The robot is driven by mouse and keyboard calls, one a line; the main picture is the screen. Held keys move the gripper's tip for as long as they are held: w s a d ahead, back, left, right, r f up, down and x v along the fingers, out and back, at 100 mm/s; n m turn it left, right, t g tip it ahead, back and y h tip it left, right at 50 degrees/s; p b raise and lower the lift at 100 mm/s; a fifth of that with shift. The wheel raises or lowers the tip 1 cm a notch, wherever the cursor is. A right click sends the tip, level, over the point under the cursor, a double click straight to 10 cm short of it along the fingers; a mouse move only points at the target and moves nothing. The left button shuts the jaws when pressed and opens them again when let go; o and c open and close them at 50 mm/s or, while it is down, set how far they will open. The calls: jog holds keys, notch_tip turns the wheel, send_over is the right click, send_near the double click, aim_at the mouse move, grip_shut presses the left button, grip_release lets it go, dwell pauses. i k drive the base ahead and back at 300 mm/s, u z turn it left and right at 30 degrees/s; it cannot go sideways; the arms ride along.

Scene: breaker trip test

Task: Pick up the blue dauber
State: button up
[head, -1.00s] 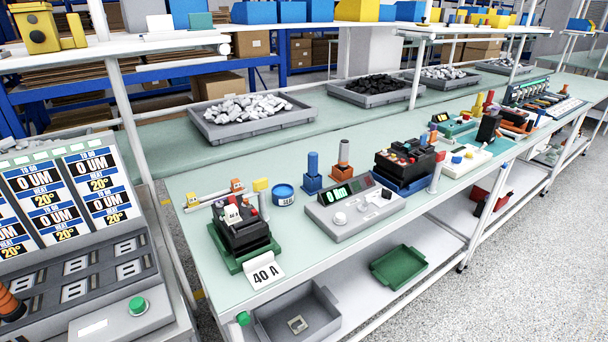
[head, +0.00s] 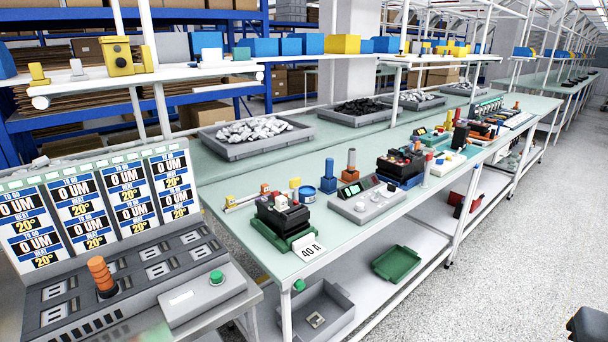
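The blue dauber (head: 329,168) stands upright in a small blue block holder (head: 328,186) on the pale green bench, in the middle of the head view. A second dauber with a grey-brown handle (head: 351,158) stands just right of it in its own block. A round blue tin with a label (head: 305,195) sits just left of the holder. My gripper cannot be made out. Only a dark piece shows at the bottom right corner, and I cannot tell what it is.
A black breaker on a green base (head: 283,225) with a "40 A" card (head: 309,249) stands in front left. A display console (head: 110,215) fills the left. Grey floor (head: 510,270) is open at right.

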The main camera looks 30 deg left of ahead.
aim_at(329, 162)
jog(key=u, duration=1.3)
